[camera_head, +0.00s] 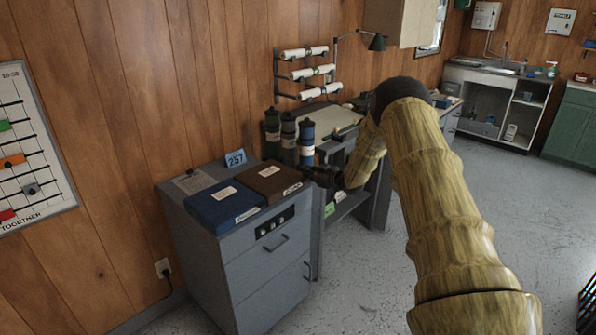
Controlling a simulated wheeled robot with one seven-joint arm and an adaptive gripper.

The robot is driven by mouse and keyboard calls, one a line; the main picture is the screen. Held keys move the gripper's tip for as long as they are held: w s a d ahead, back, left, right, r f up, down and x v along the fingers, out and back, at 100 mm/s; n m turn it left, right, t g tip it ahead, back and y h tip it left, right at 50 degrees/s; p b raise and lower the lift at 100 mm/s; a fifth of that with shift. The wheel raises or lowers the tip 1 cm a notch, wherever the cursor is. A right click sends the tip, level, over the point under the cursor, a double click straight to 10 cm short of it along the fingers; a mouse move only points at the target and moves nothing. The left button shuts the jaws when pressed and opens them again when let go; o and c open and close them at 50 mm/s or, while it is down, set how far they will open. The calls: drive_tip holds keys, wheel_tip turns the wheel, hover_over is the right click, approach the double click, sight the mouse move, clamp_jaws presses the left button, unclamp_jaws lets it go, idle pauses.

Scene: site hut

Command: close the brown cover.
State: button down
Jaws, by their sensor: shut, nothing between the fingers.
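The brown cover (268,184) is on top of the grey cabinet (240,248), at its right side. It looks flat and level, with a pale label on top and another on its front edge. I see no gap under it, but the view is small. My gripper (312,174) is dark, shut and empty. It is just right of the cover's right edge, at about its height. I cannot tell whether it touches the cover. The arm comes in from the right and hides part of the desk behind.
A blue cover (224,207) lies left of the brown one. A blue sign marked 257 (236,159) stands behind them. Several dark and blue tubes (306,140) stand just behind the cabinet, near my gripper. The floor (370,265) in front is clear.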

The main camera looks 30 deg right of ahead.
drive_tip(key=shift+d+f, duration=0.15)
drive_tip(key=shift+f, duration=0.5)
drive_tip(key=shift+f, duration=0.1)
drive_tip(key=s+d+r, duration=0.2)
drive_tip(key=s+r, duration=0.4)
drive_tip(key=s, duration=0.3)
drive_tip(key=shift+s+d+r, duration=0.2)
drive_tip(key=shift+r, duration=0.1)
